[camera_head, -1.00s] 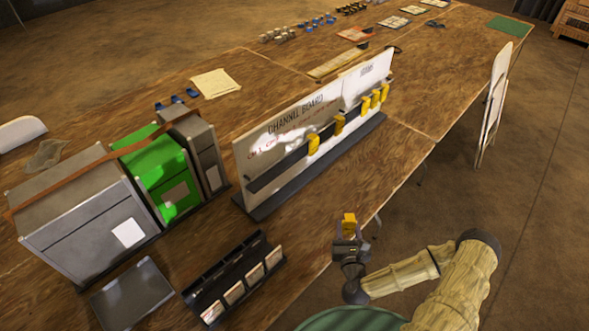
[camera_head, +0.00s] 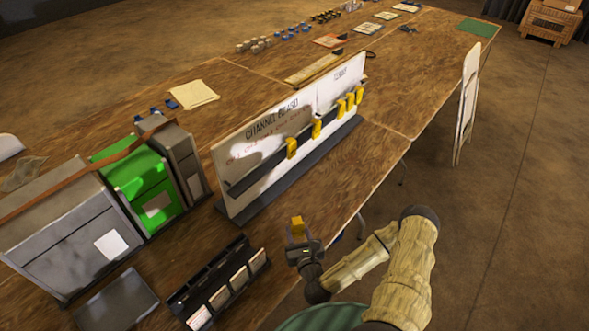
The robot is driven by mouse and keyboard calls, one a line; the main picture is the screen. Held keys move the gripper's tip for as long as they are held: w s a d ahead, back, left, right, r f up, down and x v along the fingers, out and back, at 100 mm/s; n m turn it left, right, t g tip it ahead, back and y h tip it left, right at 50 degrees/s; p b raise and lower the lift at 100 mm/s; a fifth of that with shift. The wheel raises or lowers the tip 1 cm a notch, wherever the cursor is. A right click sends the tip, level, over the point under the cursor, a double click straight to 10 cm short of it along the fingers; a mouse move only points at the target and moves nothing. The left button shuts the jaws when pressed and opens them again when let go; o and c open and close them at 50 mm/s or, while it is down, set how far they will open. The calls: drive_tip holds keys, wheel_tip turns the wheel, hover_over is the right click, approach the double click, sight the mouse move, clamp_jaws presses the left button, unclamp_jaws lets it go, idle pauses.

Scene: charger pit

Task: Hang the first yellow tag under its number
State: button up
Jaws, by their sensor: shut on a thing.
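My gripper (camera_head: 298,236) is shut on a yellow tag (camera_head: 297,224) and holds it up near the front edge of the table, in front of the board and apart from it. The white channel board (camera_head: 265,135) stands upright on a dark base, with a dark rail (camera_head: 262,172) along its face. Several other yellow tags hang on the rail, two of them at the middle (camera_head: 291,148) (camera_head: 317,128) and a group at the right (camera_head: 350,102). The left part of the rail is bare. The small writing above the rail is too blurred to read.
A dark rack with pale cards (camera_head: 220,298) and a dark tray (camera_head: 117,302) lie at the front left. Green (camera_head: 142,185) and grey (camera_head: 65,235) boxes stand left of the board. A white panel (camera_head: 467,100) stands at the right.

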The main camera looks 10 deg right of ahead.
drive_tip(key=w+d+r+n+g+y+b, duration=0.1)
drive_tip(key=w+d+r+n+y+b, duration=0.1)
drive_tip(key=w, duration=0.8)
drive_tip(key=w+d+r+n+g+y+b, duration=0.2)
drive_tip(key=w+r+n+y, duration=0.3)
drive_tip(key=w, duration=0.4)
drive_tip(key=r+y, duration=0.1)
drive_tip(key=y, duration=0.1)
drive_tip(key=shift+w+d+g+y+b, duration=0.3)
drive_tip(key=shift+w+d+y, duration=0.05)
drive_tip(key=shift+y, duration=0.05)
drive_tip(key=shift+w+a+f, duration=0.1)
drive_tip(key=shift+w, duration=0.05)
drive_tip(key=shift+r+b+x, duration=0.25)
drive_tip(key=shift+x, duration=1.65)
drive_tip(key=shift+r+b+x, duration=0.2)
drive_tip(key=shift+b+x, duration=0.05)
drive_tip(key=shift+x, duration=1.7)
drive_tip(key=shift+f+b, duration=0.6)
drive_tip(key=shift+f, duration=0.05)
drive_tip(key=o, duration=1)
